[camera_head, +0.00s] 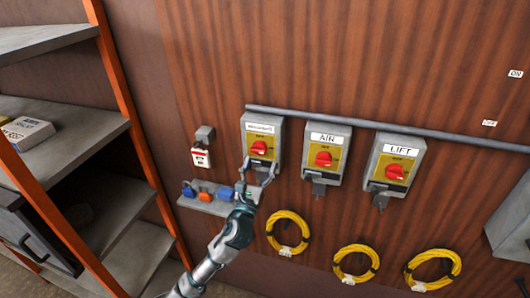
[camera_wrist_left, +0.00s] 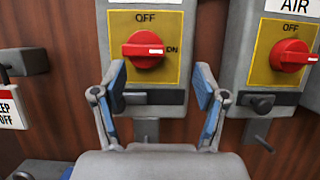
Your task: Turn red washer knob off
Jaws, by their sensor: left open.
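The washer switch box (camera_head: 281,128) is the leftmost of three grey boxes on the wood wall, with a small label that is hard to read. Its red knob (camera_head: 258,148) sits on a yellow plate. In the left wrist view the red knob (camera_wrist_left: 144,50) lies sideways, with OFF printed above and ON at its right. My left gripper (camera_head: 258,166) is open just below the knob. In the left wrist view my left gripper (camera_wrist_left: 160,82) has its blue-padded fingers spread either side of the box's lower part, and nothing is between them. My right gripper is not in view.
The AIR box (camera_head: 345,135) and LIFT box (camera_head: 419,150) with red knobs stand to the right, under a grey pipe (camera_head: 380,125). A small shelf with padlocks (camera_head: 210,200) and yellow cable coils (camera_head: 287,232) are below. An orange-framed rack (camera_head: 125,90) stands left.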

